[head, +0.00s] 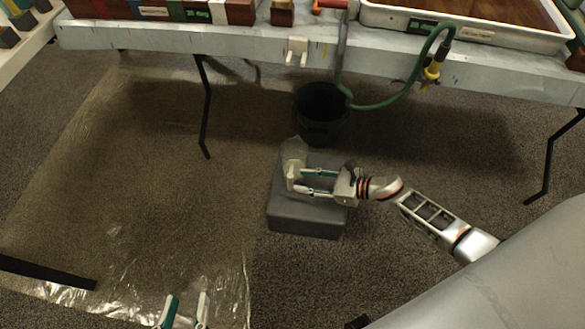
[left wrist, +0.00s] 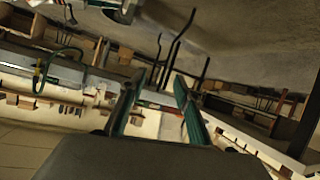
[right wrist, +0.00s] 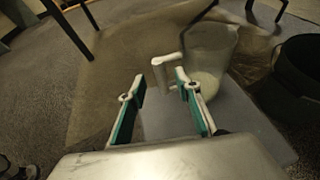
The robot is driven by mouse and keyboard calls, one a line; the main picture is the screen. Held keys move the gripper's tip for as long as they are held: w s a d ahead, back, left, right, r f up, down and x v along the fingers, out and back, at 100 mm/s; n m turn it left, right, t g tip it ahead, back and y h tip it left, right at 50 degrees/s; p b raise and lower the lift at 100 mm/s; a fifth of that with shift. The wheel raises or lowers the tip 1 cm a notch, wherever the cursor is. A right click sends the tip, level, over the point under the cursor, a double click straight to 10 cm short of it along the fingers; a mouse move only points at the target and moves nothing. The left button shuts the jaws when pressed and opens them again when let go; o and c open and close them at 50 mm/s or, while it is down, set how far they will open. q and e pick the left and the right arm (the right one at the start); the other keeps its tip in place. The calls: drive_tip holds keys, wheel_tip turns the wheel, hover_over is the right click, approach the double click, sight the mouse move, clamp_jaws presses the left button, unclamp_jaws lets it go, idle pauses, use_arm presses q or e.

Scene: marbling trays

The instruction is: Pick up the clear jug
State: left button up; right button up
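The clear jug (head: 296,153) stands on a grey block (head: 305,221) on the floor, under the table's front edge. Its white handle (head: 292,177) faces my right gripper. In the right wrist view the see-through jug (right wrist: 212,55) and its handle (right wrist: 166,70) are just beyond the fingertips. My right gripper (head: 305,182) is open, with its fingers reaching toward the handle; the right wrist view also shows the gap between its fingers (right wrist: 160,88). My left gripper (head: 188,300) is open and empty at the bottom of the head view, far from the jug.
A green hose (head: 385,103) hangs from the table (head: 180,40) above. A black table leg (head: 206,110) stands to the left. Clear plastic sheeting (head: 110,160) covers the floor at left.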

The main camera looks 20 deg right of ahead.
sight(290, 179)
drive_tip(key=b+x, duration=0.1)
drive_tip(key=x, duration=0.4)
drive_tip(key=shift+w+a+f, duration=0.15)
drive_tip(key=shift+a+f, duration=0.05)
use_arm(q)
drive_tip(key=shift+s+d+f+n, duration=0.25)
drive_tip(key=shift+s+d+n, duration=0.1)
drive_tip(key=shift+d+n, duration=0.35)
use_arm(e)
drive_tip(key=shift+r, duration=0.1)
clamp_jaws()
